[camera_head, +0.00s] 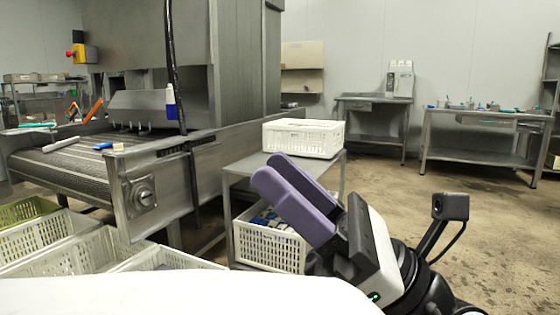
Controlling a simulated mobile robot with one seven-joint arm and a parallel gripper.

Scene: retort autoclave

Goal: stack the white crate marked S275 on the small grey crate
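A white crate (303,139) with slotted sides stands upright on a small grey metal table (241,168) near the middle of the view. I cannot read any marking on it, so I cannot tell if it is S275. My gripper (264,170), with two purple fingers, is in front of that table, nearer to me and below the crate in the picture. The fingers lie close together in this view, with no object seen between them, and I cannot tell how far apart they are. I cannot pick out a small grey crate with certainty.
A white crate (266,248) holding blue and white items sits low under the table. White crates (60,240) and a green crate (27,210) stand at the lower left beside the conveyor (65,172). Open floor (480,220) lies to the right, before two metal tables.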

